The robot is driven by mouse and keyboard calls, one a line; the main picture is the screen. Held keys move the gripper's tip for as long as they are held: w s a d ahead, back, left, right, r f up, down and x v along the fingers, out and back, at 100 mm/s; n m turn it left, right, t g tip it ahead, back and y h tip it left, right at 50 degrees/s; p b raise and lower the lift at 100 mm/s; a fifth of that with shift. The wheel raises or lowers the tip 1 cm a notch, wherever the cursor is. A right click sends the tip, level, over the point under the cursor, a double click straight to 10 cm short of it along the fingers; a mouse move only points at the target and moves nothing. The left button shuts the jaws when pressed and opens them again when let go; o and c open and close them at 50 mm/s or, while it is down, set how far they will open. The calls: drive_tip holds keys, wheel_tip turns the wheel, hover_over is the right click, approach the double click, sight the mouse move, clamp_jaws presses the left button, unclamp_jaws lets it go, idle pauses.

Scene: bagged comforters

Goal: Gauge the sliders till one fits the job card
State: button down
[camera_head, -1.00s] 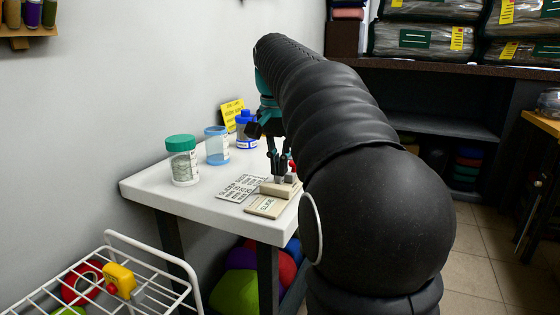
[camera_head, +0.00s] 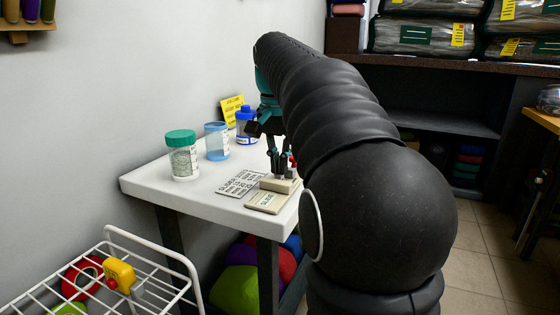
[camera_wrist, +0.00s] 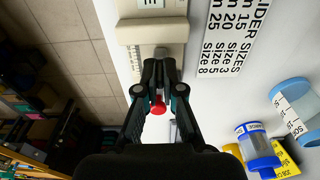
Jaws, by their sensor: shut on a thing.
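My gripper (camera_head: 281,173) is over the right end of the white table (camera_head: 150,186), its fingers pointing down just behind a beige gauge block (camera_head: 275,185). In the wrist view, my gripper (camera_wrist: 160,66) is shut on a small grey piece, likely a slider (camera_wrist: 161,51), mostly hidden between the fingertips. It sits at the edge of the gauge block (camera_wrist: 150,32); whether it touches is unclear. A labelled beige plate (camera_head: 266,202) extends from the block. A printed slider size card (camera_head: 240,183) lies beside it.
A green-lidded jar (camera_head: 182,158), an open blue-rimmed jar (camera_head: 216,142) and a blue-capped bottle (camera_head: 245,122) stand at the table's back left. A red knob-like thing (camera_wrist: 158,105) shows between my fingers. A white wire cart (camera_head: 150,246) stands front left.

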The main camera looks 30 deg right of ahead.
drive_tip(key=shift+f, duration=0.15)
drive_tip(key=c, duration=0.6)
unclamp_jaws()
drive_tip(key=shift+r+p, duration=1.05)
drive_tip(key=shift+r, duration=0.25)
drive_tip(key=shift+s+a+r, duration=0.1)
drive_tip(key=shift+a+r, duration=0.05)
drive_tip(key=shift+r, duration=2.05)
